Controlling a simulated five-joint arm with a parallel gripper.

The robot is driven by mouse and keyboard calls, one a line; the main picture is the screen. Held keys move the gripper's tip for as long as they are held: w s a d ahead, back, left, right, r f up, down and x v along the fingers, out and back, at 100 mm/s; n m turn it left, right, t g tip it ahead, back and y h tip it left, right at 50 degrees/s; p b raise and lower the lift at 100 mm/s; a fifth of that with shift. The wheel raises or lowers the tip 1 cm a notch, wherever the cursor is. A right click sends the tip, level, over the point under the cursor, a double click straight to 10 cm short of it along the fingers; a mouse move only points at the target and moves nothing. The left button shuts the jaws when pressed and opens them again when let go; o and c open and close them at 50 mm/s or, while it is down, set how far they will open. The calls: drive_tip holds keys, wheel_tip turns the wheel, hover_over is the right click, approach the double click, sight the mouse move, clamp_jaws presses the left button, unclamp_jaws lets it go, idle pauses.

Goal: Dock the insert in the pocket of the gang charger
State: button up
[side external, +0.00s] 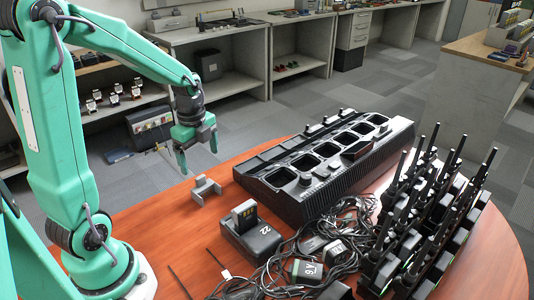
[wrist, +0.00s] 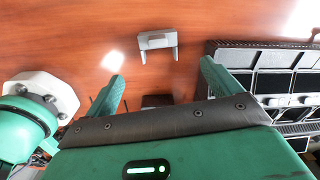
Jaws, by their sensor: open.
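A light grey U-shaped piece, which looks like the insert (side external: 206,190), lies on the wooden table left of the charger. In the wrist view the insert (wrist: 156,40) lies beyond my fingertips, its two legs pointing toward my gripper. The black gang charger (side external: 318,190) has a row of pockets along its top; it shows at the right in the wrist view (wrist: 266,82). My gripper (side external: 198,154) is open and empty, above the table behind the insert. Its fingers (wrist: 162,72) are spread wide.
Several upright radios (side external: 430,215) fill the table's right side. Bare table (side external: 175,225) surrounds the insert's left and front.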

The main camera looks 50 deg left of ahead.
sight(200, 177)
drive_tip(key=shift+a+f+m, duration=0.8)
drive_tip(key=shift+f, duration=4.05)
drive_tip(key=c, duration=1.1)
drive_tip(key=shift+r, duration=0.15)
drive_tip(key=shift+r, duration=0.85)
wheel_tip(200, 177, up, 2)
drive_tip(key=shift+r, duration=0.1)
drive_tip(key=d+r, duration=0.2)
drive_tip(key=d, duration=0.2)
drive_tip(key=d+r, duration=0.2)
drive_tip(key=d, duration=0.1)
drive_tip(key=s+d+r, duration=0.1)
drive_tip(key=d+r, duration=0.2)
drive_tip(key=d, duration=0.1)
drive_tip(key=shift+d, duration=0.35)
